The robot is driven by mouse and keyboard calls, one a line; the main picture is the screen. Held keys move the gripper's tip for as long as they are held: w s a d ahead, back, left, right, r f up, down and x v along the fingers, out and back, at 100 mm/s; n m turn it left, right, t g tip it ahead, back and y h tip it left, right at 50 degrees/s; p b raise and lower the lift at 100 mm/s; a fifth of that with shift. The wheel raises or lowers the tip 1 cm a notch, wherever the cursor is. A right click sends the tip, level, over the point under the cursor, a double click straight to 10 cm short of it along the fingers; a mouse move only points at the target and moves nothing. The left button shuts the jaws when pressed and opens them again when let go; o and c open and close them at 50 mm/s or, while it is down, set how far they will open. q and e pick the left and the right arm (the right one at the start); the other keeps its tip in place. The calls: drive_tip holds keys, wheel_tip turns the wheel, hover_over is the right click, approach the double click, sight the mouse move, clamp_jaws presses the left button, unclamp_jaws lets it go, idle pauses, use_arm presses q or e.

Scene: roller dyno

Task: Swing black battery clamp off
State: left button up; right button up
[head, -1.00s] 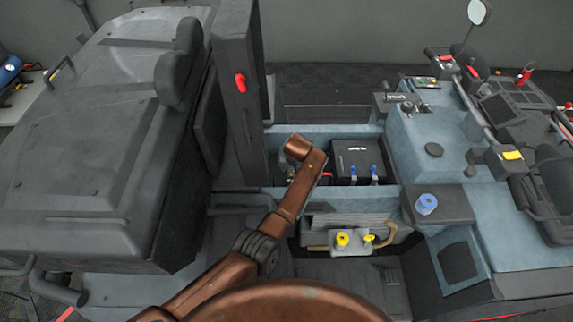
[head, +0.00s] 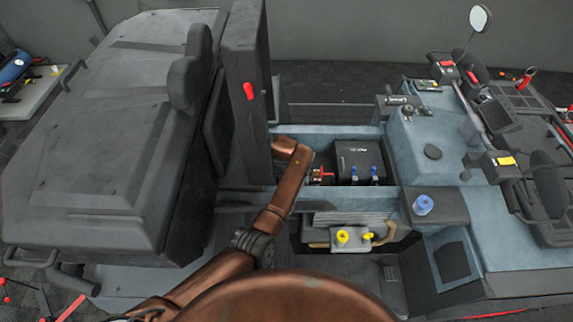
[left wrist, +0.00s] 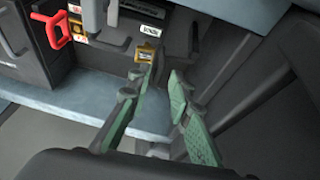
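The black battery box (head: 360,158) sits in the blue-grey bay in the head view, with two small blue fittings on its near face. My left arm comes in from the lower left and ends just left of it; its fingers are hidden there. In the left wrist view my left gripper (left wrist: 161,82) has two green-padded fingers apart, with nothing clearly between them. A small yellow-tagged dark part (left wrist: 147,53) lies just beyond the fingertips; I cannot tell whether it is the black battery clamp. A red handle (left wrist: 52,28) shows at upper left, and in the head view (head: 322,175). My right gripper is not in view.
A tall dark post (head: 245,100) stands close left of the bay. A grey unit with yellow caps (head: 350,238) lies in front. A blue-grey console (head: 425,130) borders the right side. In the wrist view dark walls close in on the right.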

use_arm(q)
drive_tip(key=shift+o, duration=0.3)
drive_tip(key=shift+r, duration=0.15)
wheel_tip(320, 180, up, 10)
idle(0.4)
